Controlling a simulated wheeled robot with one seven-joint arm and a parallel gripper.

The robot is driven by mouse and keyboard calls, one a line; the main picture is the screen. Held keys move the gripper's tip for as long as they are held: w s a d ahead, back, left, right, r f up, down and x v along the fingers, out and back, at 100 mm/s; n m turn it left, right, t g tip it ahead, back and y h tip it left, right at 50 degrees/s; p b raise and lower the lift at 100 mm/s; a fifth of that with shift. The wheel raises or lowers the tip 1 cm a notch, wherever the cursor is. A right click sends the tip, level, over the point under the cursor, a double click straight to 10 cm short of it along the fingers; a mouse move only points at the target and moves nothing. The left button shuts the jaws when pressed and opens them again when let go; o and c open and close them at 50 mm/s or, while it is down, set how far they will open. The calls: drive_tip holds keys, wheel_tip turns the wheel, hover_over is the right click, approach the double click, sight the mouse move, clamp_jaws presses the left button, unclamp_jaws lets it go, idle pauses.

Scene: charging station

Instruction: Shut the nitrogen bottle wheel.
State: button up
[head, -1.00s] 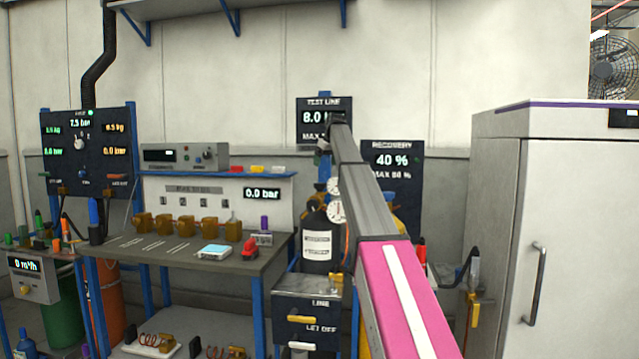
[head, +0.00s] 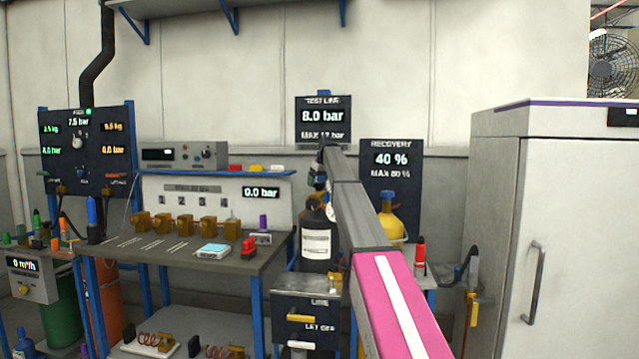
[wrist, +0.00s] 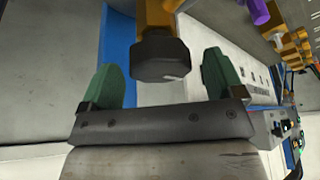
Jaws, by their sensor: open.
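The nitrogen bottle (head: 316,240) is a dark cylinder with white labels, standing behind the drawer cabinet in the head view. Its top and gauges are partly covered by my arm. In the wrist view a dark faceted wheel (wrist: 160,58) on a brass stem, which looks like the bottle's wheel, sits between my green fingers. My gripper (wrist: 158,80) is open, one finger to each side of the wheel with visible gaps. In the head view my gripper (head: 320,170) is small and just above the bottle.
The test line display (head: 323,117) reads 8.0 bar behind my gripper. A yellow bottle (head: 391,222) stands right of my arm. A workbench (head: 150,255) with brass fittings is at left, and a tall white cabinet (head: 580,230) at right.

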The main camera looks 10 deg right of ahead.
drive_tip(key=c, duration=0.9)
drive_tip(key=shift+m, duration=0.3)
drive_tip(key=m+h, duration=0.1)
drive_tip(key=m, duration=0.2)
drive_tip(key=shift+a, duration=0.1)
drive_tip(key=m+h, duration=0.2)
drive_tip(key=m, duration=0.3)
drive_tip(key=m+h, duration=0.1)
drive_tip(key=m, duration=0.1)
drive_tip(key=m+h, duration=0.1)
drive_tip(key=m, duration=0.2)
drive_tip(key=shift+w+a+g, duration=0.1)
drive_tip(key=shift+a+g, duration=0.05)
drive_tip(key=shift+g, duration=0.25)
drive_tip(key=shift+m+g+h, duration=0.4)
drive_tip(key=shift+m+g, duration=0.2)
drive_tip(key=shift+m, duration=1.5)
